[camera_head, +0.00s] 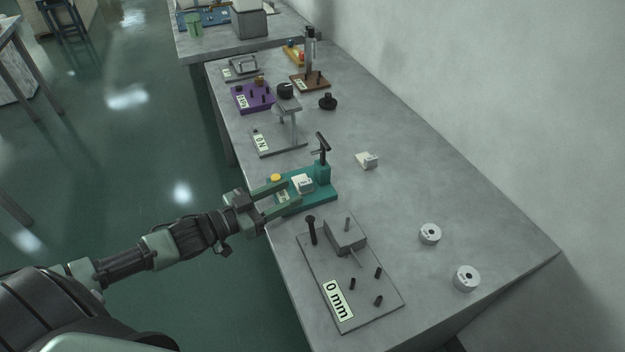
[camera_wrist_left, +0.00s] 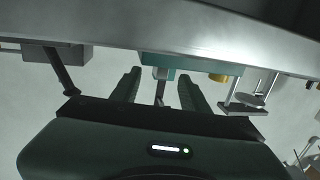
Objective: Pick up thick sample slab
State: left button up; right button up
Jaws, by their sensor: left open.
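A small white slab with a label (camera_head: 303,184) rests on the teal fixture (camera_head: 322,197) near the table's left edge. A second small white labelled block (camera_head: 368,160) lies on the bare tabletop to the right. I cannot read which is the thick one. My left gripper (camera_head: 293,192) is open, with its green fingers reaching over the teal fixture and their tips beside the slab. I cannot tell whether they touch it. In the left wrist view the fingers (camera_wrist_left: 158,76) are apart, with the teal fixture (camera_wrist_left: 190,62) beyond them. My right gripper is not in view.
A grey plate marked 0 mm (camera_head: 352,311) with upright pegs and a block is in front of the fixture. A grey stand (camera_head: 268,144) and purple fixture (camera_head: 243,96) are behind. Two white rolls (camera_head: 430,234) (camera_head: 466,278) lie right. The right-hand tabletop has free room.

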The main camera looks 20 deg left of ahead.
aim_at(300, 185)
pick_arm(q)
jog(key=shift+w+d, duration=0.3)
jog(key=shift+w, duration=0.25)
jog(key=shift+w+d+r, duration=0.1)
jog(key=shift+w+r, duration=0.05)
jog(key=shift+w, duration=0.15)
jog(key=x, duration=0.3)
jog(key=shift+w+d+r+p, duration=0.15)
jog(key=shift+w+r+p, duration=0.05)
jog(key=shift+w+p, duration=0.1)
jog(key=shift+w+d+f, duration=0.1)
jog(key=shift+w+d, duration=0.1)
jog(key=shift+w, duration=0.2)
grip_shut()
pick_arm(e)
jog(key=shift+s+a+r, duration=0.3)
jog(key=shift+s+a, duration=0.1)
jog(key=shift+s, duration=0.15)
